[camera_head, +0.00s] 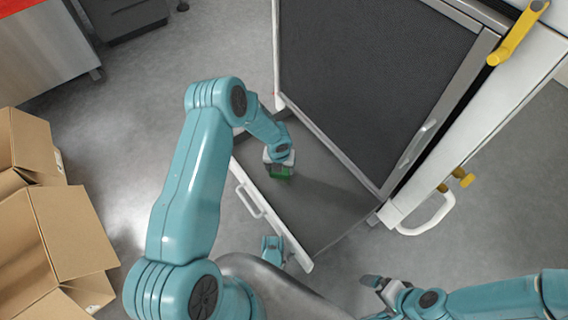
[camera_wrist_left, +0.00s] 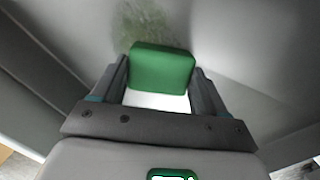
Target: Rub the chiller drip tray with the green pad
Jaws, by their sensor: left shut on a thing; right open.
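The drip tray (camera_head: 317,206) is a wide, shallow grey tray with a white front and handle, pulled out from under the chiller (camera_head: 370,75). My left gripper (camera_head: 279,168) reaches down into the tray near its left side. It is shut on the green pad (camera_head: 283,173), which also shows between the two fingers in the left wrist view (camera_wrist_left: 162,70). Just beyond the pad there, a faint greenish smudge (camera_wrist_left: 143,22) marks the tray surface. Whether the pad touches the tray is hard to tell. My right gripper (camera_head: 371,295) is open and empty, outside the tray at the lower right.
Open cardboard boxes (camera_head: 68,232) stand at the left. A red-topped cabinet (camera_head: 45,45) is at the upper left. The chiller has a white handle (camera_head: 428,217) and yellow fittings (camera_head: 516,34) on its right side. Grey floor between boxes and tray is clear.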

